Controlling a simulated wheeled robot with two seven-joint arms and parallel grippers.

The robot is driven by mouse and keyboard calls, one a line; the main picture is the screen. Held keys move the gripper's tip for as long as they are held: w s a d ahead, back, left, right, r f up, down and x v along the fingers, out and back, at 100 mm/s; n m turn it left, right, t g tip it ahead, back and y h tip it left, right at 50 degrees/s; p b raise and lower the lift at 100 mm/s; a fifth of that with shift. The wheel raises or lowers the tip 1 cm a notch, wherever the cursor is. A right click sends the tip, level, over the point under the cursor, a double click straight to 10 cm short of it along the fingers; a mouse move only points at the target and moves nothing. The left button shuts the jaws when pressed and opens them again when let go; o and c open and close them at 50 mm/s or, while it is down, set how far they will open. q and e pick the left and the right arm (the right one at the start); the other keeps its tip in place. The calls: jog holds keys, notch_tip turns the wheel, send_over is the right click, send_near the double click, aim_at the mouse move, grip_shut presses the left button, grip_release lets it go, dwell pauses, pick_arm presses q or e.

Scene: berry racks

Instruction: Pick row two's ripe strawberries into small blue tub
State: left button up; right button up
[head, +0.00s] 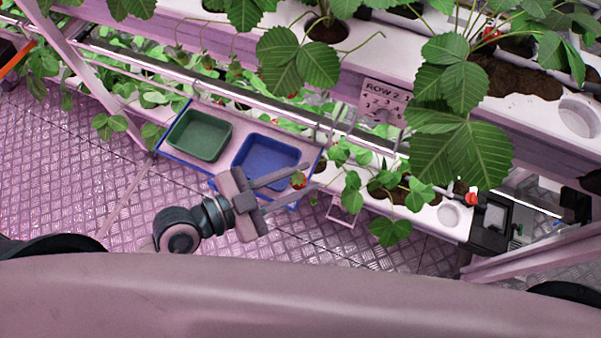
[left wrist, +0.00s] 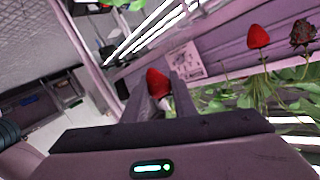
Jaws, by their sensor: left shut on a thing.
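My left gripper (head: 295,178) is shut on a red strawberry (head: 299,180), held just off the front right corner of the small blue tub (head: 268,155). The strawberry also shows between the fingers in the left wrist view (left wrist: 157,82). The blue tub looks empty. The row two sign (head: 385,97) is on the white gutter above. In the left wrist view a ripe red strawberry (left wrist: 258,37) hangs beside a dark, brownish berry (left wrist: 302,33). Leaves hide much of the row in the head view. My right gripper is not in view.
A green tub (head: 200,135) stands left of the blue one on the same shelf. Large leaves (head: 460,140) overhang the right side. A black device with a red knob (head: 490,220) is at the lower gutter's right end. The metal floor (head: 60,180) is clear at left.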

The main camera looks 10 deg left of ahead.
pick_arm(q)
jog(key=shift+s+a+b, duration=0.1)
jog(key=shift+s+a, duration=0.1)
jog(key=shift+s, duration=0.45)
jog(key=shift+s+a+b, duration=0.1)
jog(key=shift+s+a, duration=0.15)
jog(key=shift+s, duration=0.4)
jog(key=shift+s+a+b, duration=0.1)
jog(key=shift+s+a, duration=0.1)
jog(key=shift+s, duration=0.45)
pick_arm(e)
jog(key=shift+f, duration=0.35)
